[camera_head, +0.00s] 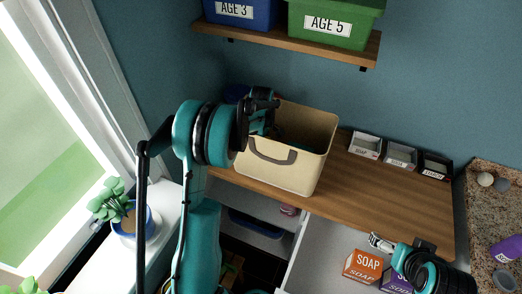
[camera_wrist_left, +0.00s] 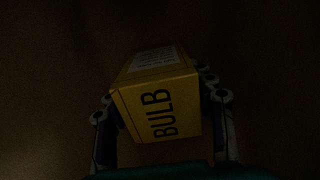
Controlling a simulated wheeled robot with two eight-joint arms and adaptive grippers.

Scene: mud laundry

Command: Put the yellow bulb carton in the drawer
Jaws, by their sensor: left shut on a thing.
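The yellow bulb carton (camera_wrist_left: 160,100) sits between the fingers of my left gripper (camera_wrist_left: 160,112) in the left wrist view, with the word BULB facing the camera. My left gripper (camera_head: 265,112) is shut on it. In the head view this gripper is at the back left of the cream basket (camera_head: 275,160), and the carton is hidden there. The open white drawer (camera_head: 318,240) is below the wooden top at the lower right. My right gripper (camera_head: 378,243) is over the drawer near an orange soap box (camera_head: 362,266); whether its jaws are open is unclear.
A purple box (camera_head: 396,282) is also in the drawer. Small labelled bins (camera_head: 400,154) line the back of the wooden top (camera_head: 370,190). A shelf (camera_head: 300,42) with blue and green bins hangs above. A potted plant (camera_head: 125,215) stands at left.

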